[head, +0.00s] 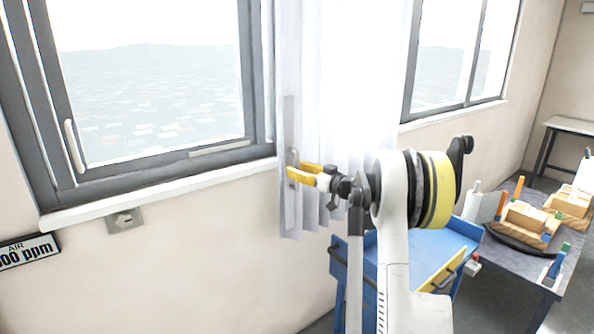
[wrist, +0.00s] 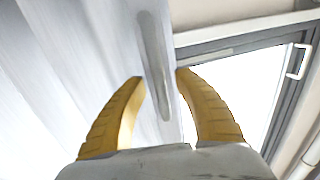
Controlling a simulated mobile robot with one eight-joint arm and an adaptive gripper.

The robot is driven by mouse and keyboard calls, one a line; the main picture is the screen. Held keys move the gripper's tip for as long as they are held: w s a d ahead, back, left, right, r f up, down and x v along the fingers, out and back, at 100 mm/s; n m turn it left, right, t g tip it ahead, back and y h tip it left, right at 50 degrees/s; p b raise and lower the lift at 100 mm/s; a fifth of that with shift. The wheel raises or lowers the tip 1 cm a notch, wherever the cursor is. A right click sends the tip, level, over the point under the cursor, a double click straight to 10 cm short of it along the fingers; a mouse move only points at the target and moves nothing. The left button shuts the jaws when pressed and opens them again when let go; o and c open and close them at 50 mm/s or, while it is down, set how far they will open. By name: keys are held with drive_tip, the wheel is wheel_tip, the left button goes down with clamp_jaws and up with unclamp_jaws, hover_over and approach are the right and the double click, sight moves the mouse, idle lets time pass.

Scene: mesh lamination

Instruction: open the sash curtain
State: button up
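The sash curtain (head: 340,80) is a pale, pleated curtain hanging between the two windows in the head view. It fills the left of the wrist view (wrist: 60,60). A grey upright pull bar (wrist: 154,60) is on its left edge in the head view. My gripper (head: 292,176) is at this edge, low on the curtain. In the wrist view, its yellow fingers (wrist: 160,77) are apart, with the bar's lower part showing in the gap between them. I cannot tell whether either finger touches the bar. Nothing is gripped.
A grey-framed window (head: 150,175) with a white handle (head: 73,145) and a sill is at the left; another window (head: 450,60) is at the right. A blue cart (head: 440,232) and a workbench (head: 545,270) with wooden blocks stand at the lower right.

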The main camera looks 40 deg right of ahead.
drive_tip(key=s+d, duration=0.1)
drive_tip(key=s, duration=1.1)
drive_tip(key=shift+d, duration=0.4)
drive_tip(key=shift+w, duration=0.1)
